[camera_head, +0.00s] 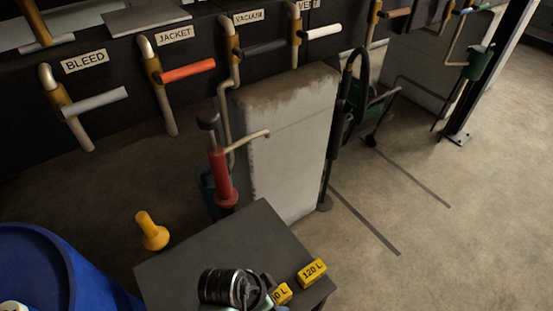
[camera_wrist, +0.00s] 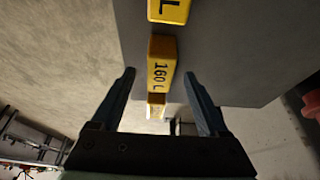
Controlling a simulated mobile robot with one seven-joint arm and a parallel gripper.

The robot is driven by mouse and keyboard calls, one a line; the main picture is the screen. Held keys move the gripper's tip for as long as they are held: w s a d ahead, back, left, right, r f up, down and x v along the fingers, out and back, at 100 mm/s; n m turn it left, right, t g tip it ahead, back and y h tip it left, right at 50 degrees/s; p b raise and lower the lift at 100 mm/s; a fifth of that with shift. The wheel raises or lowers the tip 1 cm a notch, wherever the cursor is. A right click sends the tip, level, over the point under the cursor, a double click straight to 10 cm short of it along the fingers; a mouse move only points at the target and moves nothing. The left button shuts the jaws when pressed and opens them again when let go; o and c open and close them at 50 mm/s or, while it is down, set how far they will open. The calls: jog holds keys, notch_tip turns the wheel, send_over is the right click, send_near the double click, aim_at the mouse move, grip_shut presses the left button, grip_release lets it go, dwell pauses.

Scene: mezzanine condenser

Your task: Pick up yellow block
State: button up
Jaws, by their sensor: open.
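A yellow block marked "120 L" (camera_head: 312,272) lies on the grey table near its right edge. A second yellow block (camera_head: 281,293) lies just left of it, partly hidden by my gripper (camera_head: 269,284). In the wrist view a yellow block marked "160 L" (camera_wrist: 160,65) shows between the two fingers of my gripper (camera_wrist: 160,74), with a gap on each side. Another yellow block (camera_wrist: 169,10) is cut off at the top edge. My gripper is open and empty.
The grey table top (camera_head: 205,255) is bare behind and left of my arm. A blue drum (camera_head: 45,265) stands at the left, and a yellow flared object (camera_head: 152,232) stands beyond the table. A red-handled upright tool (camera_head: 222,175) and a pale block-like plinth (camera_head: 285,140) stand behind.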

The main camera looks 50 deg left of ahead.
aim_at(275, 297)
jog(key=shift+x, duration=1.5)
grip_shut()
